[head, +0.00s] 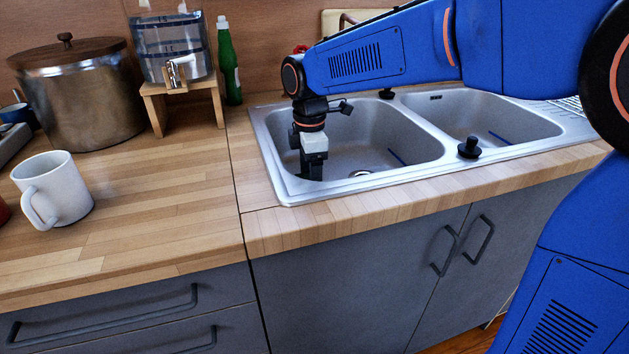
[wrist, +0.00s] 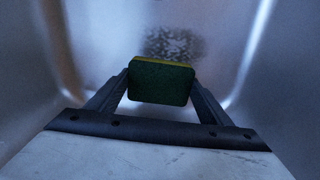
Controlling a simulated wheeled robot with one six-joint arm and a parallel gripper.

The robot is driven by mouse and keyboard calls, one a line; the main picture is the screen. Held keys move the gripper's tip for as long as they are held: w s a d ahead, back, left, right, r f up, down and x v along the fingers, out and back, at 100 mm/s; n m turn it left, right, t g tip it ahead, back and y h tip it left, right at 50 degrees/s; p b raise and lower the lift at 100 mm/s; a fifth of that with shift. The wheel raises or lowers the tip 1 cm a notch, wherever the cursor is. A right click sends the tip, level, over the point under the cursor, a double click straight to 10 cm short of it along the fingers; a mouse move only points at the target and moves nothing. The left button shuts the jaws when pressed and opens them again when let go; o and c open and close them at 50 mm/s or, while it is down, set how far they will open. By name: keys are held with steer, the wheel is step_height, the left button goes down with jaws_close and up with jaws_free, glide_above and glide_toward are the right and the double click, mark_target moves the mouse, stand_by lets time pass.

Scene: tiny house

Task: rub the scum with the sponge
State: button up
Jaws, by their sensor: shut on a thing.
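My gripper (head: 312,172) reaches down into the left basin of the metal sink (head: 268,135), near its left wall. In the wrist view my gripper (wrist: 162,85) is shut on the sponge (wrist: 160,83), which is dark green with a yellow edge. The scum (wrist: 174,44) is a dark speckled patch on the basin surface, just beyond the sponge in the wrist view. I cannot tell whether the sponge touches the basin. In the head view the sponge and the scum are hidden.
The right basin (head: 490,118) is empty. A black knob (head: 468,147) stands on the sink's front rim. A white mug (head: 52,188), a large pot (head: 78,95), a water dispenser (head: 172,48) and a green bottle (head: 228,65) stand on the wooden counter to the left.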

steer(key=shift+w+a, duration=0.2)
steer(key=shift+w, duration=0.4)
steer(key=shift+w+a, duration=0.15)
steer(key=shift+w, duration=0.45)
steer(key=shift+w+d+f, duration=0.1)
steer(key=shift+w+d, duration=0.2)
steer(key=shift+d, duration=0.7)
steer(key=shift+w+d, duration=0.25)
steer(key=shift+d, duration=0.75)
steer(key=shift+w+d, duration=0.3)
steer(key=shift+d, duration=0.8)
steer(key=shift+w+d, duration=0.35)
steer(key=shift+d, duration=0.75)
steer(key=shift+w+d, duration=0.3)
steer(key=shift+d, duration=0.8)
steer(key=shift+r, duration=0.2)
step_height(320, 180, up, 6)
steer(key=shift+r, duration=0.15)
steer(key=shift+r, duration=1.4)
